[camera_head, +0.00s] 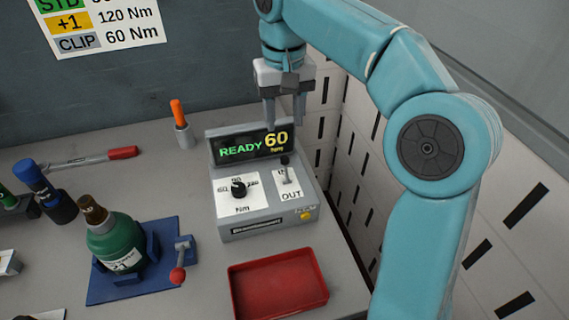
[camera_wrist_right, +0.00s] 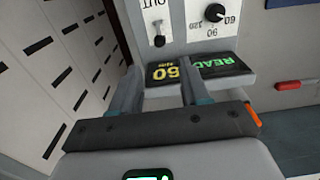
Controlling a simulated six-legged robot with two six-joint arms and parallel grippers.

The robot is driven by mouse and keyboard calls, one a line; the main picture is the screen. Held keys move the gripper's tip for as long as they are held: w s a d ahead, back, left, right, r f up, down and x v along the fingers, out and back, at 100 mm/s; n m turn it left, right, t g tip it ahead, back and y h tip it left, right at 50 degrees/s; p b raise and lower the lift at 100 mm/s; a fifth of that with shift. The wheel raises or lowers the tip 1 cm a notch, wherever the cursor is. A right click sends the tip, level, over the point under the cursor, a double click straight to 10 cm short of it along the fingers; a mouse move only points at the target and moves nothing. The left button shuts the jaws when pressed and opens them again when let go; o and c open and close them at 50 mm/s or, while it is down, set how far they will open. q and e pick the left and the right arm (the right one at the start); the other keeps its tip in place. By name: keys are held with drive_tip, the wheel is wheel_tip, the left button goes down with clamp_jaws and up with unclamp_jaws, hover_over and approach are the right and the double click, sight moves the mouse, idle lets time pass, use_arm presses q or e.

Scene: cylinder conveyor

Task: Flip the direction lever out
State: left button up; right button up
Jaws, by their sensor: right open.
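The direction lever (camera_head: 286,170) is a small stick with a dark knob on the right panel of the grey control box (camera_head: 265,227). It leans away from the "OUT" label, toward the display side; the label at that end is partly hidden. The lever also shows in the right wrist view (camera_wrist_right: 159,38), upside down. My right gripper (camera_head: 285,118) is open and empty, fingers pointing down, above and behind the lever near the display's right end. In the wrist view its fingers (camera_wrist_right: 158,88) are apart from the lever. My left gripper is not in view.
The display (camera_head: 240,149) reads "READY 60" and stands up behind the lever. A dial (camera_head: 238,187) sits left of it. A white slotted wall (camera_head: 350,150) is close on the right. A red tray (camera_head: 278,285) and a green bottle (camera_head: 117,240) in a blue fixture stand in front.

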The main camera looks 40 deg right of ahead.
sight(285, 157)
wheel_tip(285, 157, down, 14)
drive_tip(key=b, duration=0.2)
drive_tip(key=shift+r+b, duration=0.25)
drive_tip(key=shift+b, duration=0.05)
drive_tip(key=shift+s, duration=0.1)
drive_tip(key=shift+c, duration=0.4)
clamp_jaws()
